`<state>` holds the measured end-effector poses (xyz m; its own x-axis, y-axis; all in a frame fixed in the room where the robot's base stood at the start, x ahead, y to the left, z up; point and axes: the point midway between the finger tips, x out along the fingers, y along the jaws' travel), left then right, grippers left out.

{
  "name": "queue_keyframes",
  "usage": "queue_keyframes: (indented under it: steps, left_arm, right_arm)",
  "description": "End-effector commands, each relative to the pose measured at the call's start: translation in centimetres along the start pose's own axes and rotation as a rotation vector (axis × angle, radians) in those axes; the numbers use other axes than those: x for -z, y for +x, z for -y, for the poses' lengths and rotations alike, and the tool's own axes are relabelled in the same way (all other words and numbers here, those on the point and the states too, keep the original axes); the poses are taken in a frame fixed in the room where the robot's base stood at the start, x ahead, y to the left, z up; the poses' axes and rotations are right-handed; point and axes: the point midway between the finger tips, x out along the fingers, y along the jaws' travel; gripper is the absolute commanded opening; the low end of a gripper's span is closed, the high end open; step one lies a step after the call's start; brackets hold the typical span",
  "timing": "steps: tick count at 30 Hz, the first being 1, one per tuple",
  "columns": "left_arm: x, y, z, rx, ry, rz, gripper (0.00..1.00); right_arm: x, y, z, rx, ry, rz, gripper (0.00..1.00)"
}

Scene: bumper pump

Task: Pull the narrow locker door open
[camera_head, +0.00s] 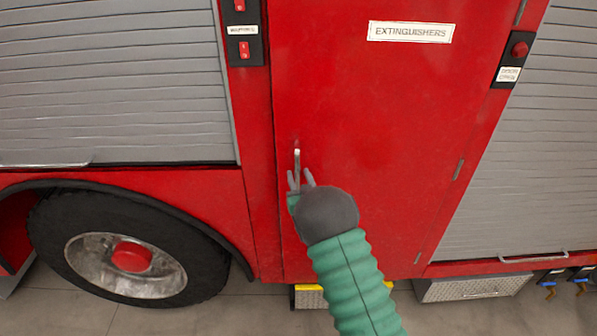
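The narrow locker door (390,130) is a red panel with an "EXTINGUISHERS" label (410,32), and it looks closed and flush with the truck's side. Its handle (297,160) is a small vertical metal bar near the door's left edge. My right gripper (300,179) is at the lower part of the handle, with its two grey fingers apart, one on either side of it. I cannot tell whether the fingers touch the handle. The gripper's dark wrist hides part of the door below. My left gripper is not in view.
Grey roller shutters flank the door on the left (110,80) and right (540,170). A large black wheel (125,250) is at the lower left. A step with a yellow edge (310,297) sits below the door. Hinges are along the door's right edge.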

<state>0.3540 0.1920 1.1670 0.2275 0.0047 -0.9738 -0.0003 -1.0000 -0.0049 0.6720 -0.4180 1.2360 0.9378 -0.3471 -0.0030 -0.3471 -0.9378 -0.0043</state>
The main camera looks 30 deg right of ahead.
Motion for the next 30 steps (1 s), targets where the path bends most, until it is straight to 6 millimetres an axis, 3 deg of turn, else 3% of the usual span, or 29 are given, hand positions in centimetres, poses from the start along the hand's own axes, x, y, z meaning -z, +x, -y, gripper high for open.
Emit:
queue_keyframes:
  steps: [9,18,30]
  left_arm:
    - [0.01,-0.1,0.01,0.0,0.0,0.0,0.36]
    - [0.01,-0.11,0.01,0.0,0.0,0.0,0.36]
    - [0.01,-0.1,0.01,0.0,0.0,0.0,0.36]
  right_arm:
    - [-0.06,0.47,0.17,0.001,-0.001,0.0,0.37]
    - [-0.08,0.48,0.12,0.002,0.0,0.0,0.0]
    - [-0.13,0.52,0.03,0.0,0.0,0.001,0.0]
